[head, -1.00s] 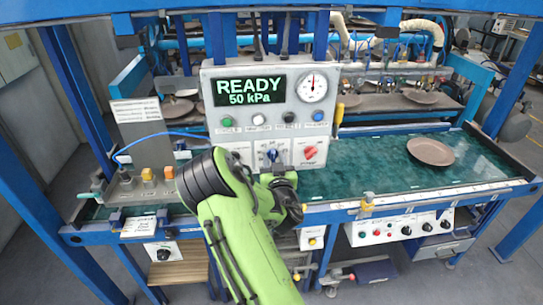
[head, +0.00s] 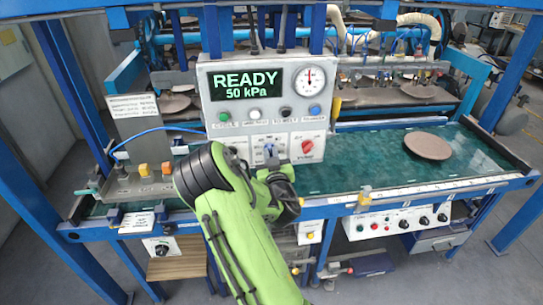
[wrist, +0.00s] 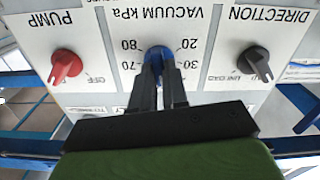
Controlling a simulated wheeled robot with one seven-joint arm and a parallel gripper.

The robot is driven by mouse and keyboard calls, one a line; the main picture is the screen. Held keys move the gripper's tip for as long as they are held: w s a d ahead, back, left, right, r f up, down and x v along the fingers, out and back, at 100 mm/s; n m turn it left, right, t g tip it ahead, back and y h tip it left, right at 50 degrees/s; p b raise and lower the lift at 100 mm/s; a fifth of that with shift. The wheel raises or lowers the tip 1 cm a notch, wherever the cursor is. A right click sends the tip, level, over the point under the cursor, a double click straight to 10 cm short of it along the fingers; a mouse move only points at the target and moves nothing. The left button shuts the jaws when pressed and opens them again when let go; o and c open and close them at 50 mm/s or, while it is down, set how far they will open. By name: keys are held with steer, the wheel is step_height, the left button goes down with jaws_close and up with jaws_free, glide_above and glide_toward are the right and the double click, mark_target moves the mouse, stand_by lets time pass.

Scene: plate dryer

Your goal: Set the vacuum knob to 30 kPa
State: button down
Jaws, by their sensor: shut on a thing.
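The control panel (head: 235,92) shows "READY 50 kPa" on its display (head: 246,84). The blue vacuum knob (head: 270,150) is on the panel's lower half, partly hidden behind my arm in the head view. In the wrist view, which is upside down, the blue knob (wrist: 157,53) sits under the "VACUUM kPa" label, with 20 and 30 on the right and 70 and 80 on the left. My gripper (wrist: 160,70) is shut on the blue knob, its two black fingers on either side. The fingers hide the knob's pointer.
A red pump knob (wrist: 66,66) and a black direction knob (wrist: 254,61) flank the blue knob, with clear panel between. Several buttons (head: 255,114) line the panel above it, beside a round gauge (head: 309,80). A brown plate (head: 429,146) lies on the green table (head: 375,165).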

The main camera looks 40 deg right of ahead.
steer(key=n, duration=0.9)
steer(key=n+b, duration=0.1)
steer(key=n, duration=0.3)
steer(key=shift+w+a+f+n, duration=0.15)
steer(key=shift+f+n, duration=0.1)
steer(key=shift+n, duration=0.15)
stand_by(0.4)
steer(key=c, duration=1.1)
jaws_free()
steer(key=shift+c, duration=0.2)
